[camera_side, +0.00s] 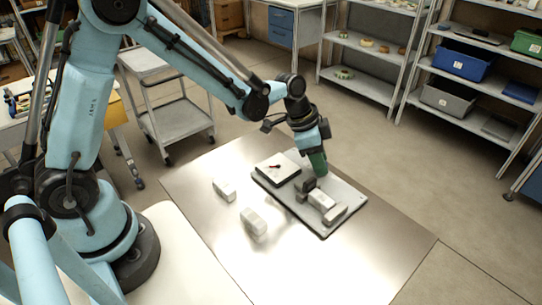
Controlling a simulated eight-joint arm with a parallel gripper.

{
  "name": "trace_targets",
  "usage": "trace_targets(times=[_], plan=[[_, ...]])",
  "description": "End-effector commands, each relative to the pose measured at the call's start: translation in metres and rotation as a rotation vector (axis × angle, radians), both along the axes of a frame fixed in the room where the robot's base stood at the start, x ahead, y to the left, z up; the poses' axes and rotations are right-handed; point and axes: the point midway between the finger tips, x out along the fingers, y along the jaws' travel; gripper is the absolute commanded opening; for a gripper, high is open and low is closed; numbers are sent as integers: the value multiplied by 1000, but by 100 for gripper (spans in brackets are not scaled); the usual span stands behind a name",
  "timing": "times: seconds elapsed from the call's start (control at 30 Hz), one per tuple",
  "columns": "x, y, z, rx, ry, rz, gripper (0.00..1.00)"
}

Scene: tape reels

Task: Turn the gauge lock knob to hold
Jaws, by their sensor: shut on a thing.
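A grey fixture plate (335,220) lies on the shiny work mat. At its back left is a raised white panel (268,176) with a small red pointer-like part (275,167). I cannot tell whether this part is the gauge lock knob. My gripper (319,173) points down over the back of the plate, right of the white panel and apart from the red part. A green part (317,161) shows at its lower end. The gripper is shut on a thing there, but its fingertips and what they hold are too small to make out.
Dark grey blocks (304,185) and a pale block (321,200) sit on the plate in front of my gripper. Two white blocks (224,189) (253,222) stand on the mat to the left. The mat's front right (385,245) is clear. Shelves and a cart stand behind.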

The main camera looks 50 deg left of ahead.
Motion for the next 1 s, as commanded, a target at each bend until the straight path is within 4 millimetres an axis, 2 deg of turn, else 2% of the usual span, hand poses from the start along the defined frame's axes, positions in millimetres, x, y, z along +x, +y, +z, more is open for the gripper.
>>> trace_targets(times=[0.37, 0.4, 0.53, 0.83, 1.0], plan=[[0, 0, 0, 2, 1, -5, 3], [0, 0, 0, 2, 1, -5, 40], [0, 0, 0, 1, 0, -4, 59], [0, 0, 1, 1, -1, -3, 59], [-3, 4, 11, 1, -1, -3, 59]])
